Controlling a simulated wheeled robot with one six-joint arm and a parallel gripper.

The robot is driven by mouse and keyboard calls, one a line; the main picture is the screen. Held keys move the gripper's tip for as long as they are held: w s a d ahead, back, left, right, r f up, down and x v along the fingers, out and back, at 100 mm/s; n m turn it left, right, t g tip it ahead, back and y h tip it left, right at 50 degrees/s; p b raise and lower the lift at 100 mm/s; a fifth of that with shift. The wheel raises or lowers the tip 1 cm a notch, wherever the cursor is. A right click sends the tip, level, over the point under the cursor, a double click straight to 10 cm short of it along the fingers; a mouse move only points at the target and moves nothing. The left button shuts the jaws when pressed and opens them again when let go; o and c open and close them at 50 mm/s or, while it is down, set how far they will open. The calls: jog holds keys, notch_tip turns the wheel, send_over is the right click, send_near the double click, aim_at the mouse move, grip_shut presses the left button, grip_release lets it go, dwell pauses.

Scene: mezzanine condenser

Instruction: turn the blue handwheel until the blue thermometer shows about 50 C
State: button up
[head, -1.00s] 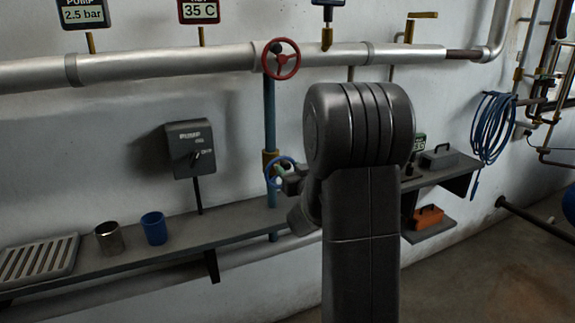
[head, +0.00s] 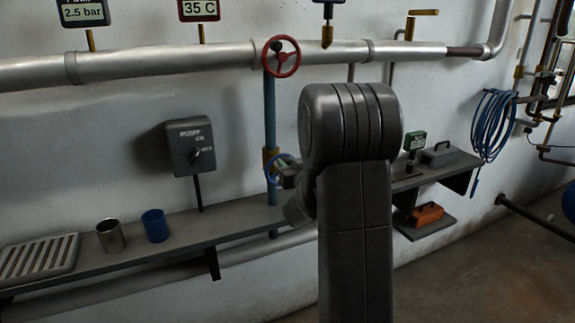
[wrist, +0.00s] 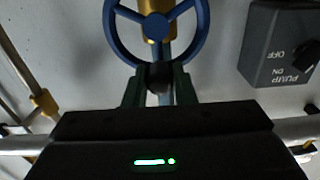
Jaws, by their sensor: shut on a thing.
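The blue handwheel (head: 268,170) sits on a brass valve body on the vertical blue pipe, partly hidden by my gripper (head: 287,174). In the wrist view, the blue wheel (wrist: 205,38) shows its hub and spokes at the top. My gripper (wrist: 159,77) is shut on the near, lower part of its rim between two dark green fingers. A display with a dark blue frame (head: 328,3) on the top pipe is cut off by the picture's upper edge, and its reading cannot be seen.
A red handwheel (head: 281,56) is above. A red-framed display (head: 199,9) reads 35 C, and a dark gauge (head: 84,12) reads 2.5 bar. A grey pump switch box (head: 190,147) hangs left of the blue wheel. A blue cup (head: 153,226) and metal cup (head: 110,236) stand on the shelf.

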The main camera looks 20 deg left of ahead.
jog(key=shift+w+d+f+m+b, duration=0.2)
jog(key=shift+w+d+m, duration=0.15)
jog(key=shift+m, duration=1.1)
jog(key=shift+w+d+f+m+b, duration=0.1)
jog(key=shift+w+d+f+m, duration=0.25)
jog(key=shift+m, duration=1.15)
jog(key=shift+w+d+f+m+b, duration=0.1)
jog(key=shift+w+d+m, duration=0.25)
jog(key=shift+m, duration=1.1)
jog(key=shift+w, duration=0.1)
jog(key=o, duration=1)
